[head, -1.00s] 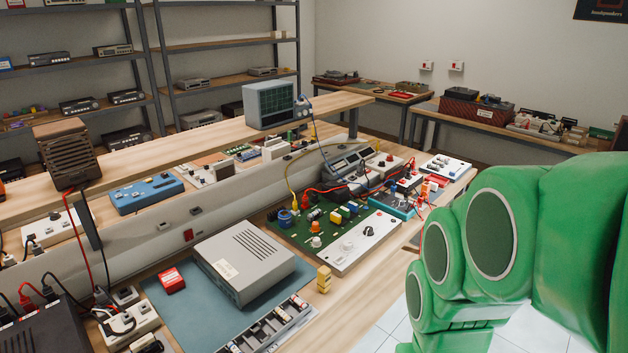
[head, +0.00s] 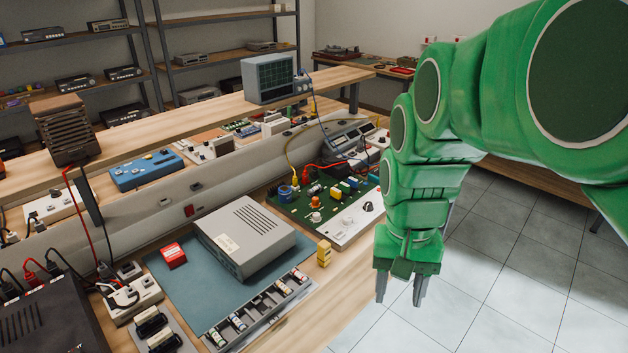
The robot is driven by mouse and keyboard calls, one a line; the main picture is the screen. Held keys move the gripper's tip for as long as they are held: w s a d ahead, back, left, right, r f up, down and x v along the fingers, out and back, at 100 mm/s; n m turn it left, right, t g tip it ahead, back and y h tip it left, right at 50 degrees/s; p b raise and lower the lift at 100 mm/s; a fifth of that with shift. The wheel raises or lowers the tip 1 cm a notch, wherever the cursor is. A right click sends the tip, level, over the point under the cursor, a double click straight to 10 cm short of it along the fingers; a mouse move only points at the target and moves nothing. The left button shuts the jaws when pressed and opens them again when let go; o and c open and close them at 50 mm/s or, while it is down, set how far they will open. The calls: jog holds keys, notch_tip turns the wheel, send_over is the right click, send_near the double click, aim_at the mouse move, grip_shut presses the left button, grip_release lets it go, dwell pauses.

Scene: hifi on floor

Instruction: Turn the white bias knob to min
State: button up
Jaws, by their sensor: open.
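A green circuit board (head: 290,207) lies on the bench with a white control panel (head: 335,236) along its front edge. The panel carries a black knob (head: 368,206) and a small pale knob (head: 348,221). Another white knob (head: 315,217) stands near the board's front edge, below an orange part. The labels are too small to read, so I cannot tell which is the bias knob or how it is set. My gripper (head: 400,293) is open and empty, pointing down over the floor, in front of and apart from the panel. My arm hides the panel's right end.
A parts tray (head: 262,315) lies in front. An oscilloscope (head: 268,80) stands on the raised shelf. Tiled floor is clear at right.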

jog(key=w+a+m, duration=0.2)
jog(key=w, duration=1.1)
jog(key=m+t, duration=0.1)
jog(key=m, duration=0.8)
send_over(316, 214)
jog(key=f, duration=1.5)
jog(key=shift+s+d+f, duration=0.15)
jog(key=shift+s+f, duration=0.1)
jog(key=shift+f, duration=0.1)
jog(key=shift+w+f, duration=0.25)
jog(key=shift+f, duration=4.05)
jog(key=shift+c, duration=0.3)
grip_shut()
